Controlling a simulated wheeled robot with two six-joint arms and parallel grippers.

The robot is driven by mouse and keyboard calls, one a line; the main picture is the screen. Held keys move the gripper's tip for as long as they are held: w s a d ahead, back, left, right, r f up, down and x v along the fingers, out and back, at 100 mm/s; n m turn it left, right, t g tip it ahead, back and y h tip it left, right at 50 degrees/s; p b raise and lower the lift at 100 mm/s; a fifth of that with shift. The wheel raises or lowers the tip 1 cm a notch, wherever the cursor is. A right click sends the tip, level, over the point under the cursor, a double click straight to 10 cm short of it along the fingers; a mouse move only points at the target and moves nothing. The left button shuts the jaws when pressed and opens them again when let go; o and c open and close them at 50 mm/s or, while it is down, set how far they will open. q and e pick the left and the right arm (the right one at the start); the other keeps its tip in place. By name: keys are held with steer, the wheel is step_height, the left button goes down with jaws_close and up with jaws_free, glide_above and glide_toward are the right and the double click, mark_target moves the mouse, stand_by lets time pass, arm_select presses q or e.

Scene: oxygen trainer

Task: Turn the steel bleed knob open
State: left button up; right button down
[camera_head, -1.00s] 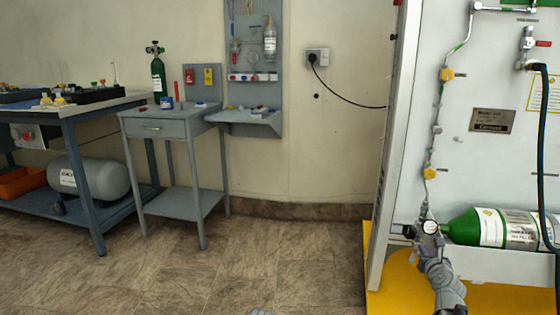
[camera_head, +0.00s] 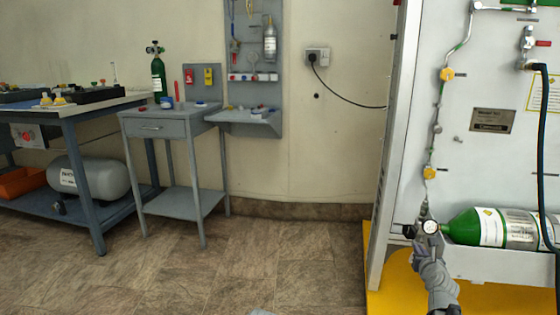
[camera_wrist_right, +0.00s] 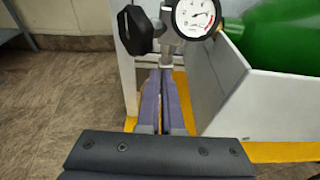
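The black knob (camera_wrist_right: 138,30) and round white gauge (camera_wrist_right: 194,16) sit at the top of the right wrist view. The gauge also shows in the head view (camera_head: 431,227), left of the green cylinder. The steel bleed knob (camera_wrist_right: 167,61) is a small metal piece below the valve body, mostly hidden by my fingertips. My right gripper (camera_wrist_right: 164,74) points up at it from below, its two fingers close together with a thin gap, tips on the steel piece. In the head view my right gripper (camera_head: 423,248) is just under the gauge. My left gripper is not clearly seen.
The green cylinder (camera_head: 466,226) lies in a white-walled holder (camera_wrist_right: 216,88) right of the gripper. A white panel (camera_head: 478,160) with steel piping rises behind, above a yellow base (camera_head: 390,285). A black hose (camera_head: 543,150) hangs at the right. Floor to the left is clear.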

steer(key=shift+a+r, duration=0.1)
steer(key=shift+a+r+p, duration=0.1)
steer(key=shift+r+p, duration=0.15)
steer(key=shift+p, duration=0.15)
steer(key=v, duration=0.3)
steer(key=f+v, duration=0.1)
steer(key=v, duration=0.1)
steer(key=shift+s+a+f, duration=0.1)
steer(key=shift+s, duration=0.45)
steer(key=shift+s+d+f, duration=0.1)
steer(key=shift+s+d, duration=0.25)
steer(key=shift+d, duration=0.2)
steer(key=shift+s+d, duration=0.35)
steer(key=shift+d, duration=0.2)
